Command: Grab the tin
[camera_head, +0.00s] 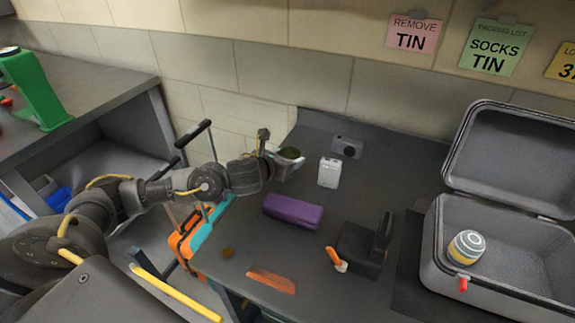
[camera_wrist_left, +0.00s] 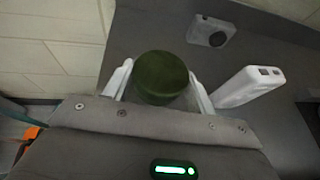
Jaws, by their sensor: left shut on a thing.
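The tin (camera_head: 290,153) looks like a dark green, round container with a flat top, at the back left of the grey table. In the left wrist view the tin (camera_wrist_left: 161,72) sits between the two pale fingers. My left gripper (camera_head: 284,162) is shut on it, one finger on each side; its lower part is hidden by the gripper. I cannot tell whether the tin touches the table. My right gripper is not in view.
A white box (camera_head: 329,172) stands close right of the tin, with a grey camera-like device (camera_head: 347,147) behind. A purple case (camera_head: 293,210) lies in front. An open grey suitcase (camera_head: 510,250) at right holds a striped roll (camera_head: 466,247). Wall notes read "REMOVE TIN" (camera_head: 412,33) and "SOCKS TIN" (camera_head: 493,47).

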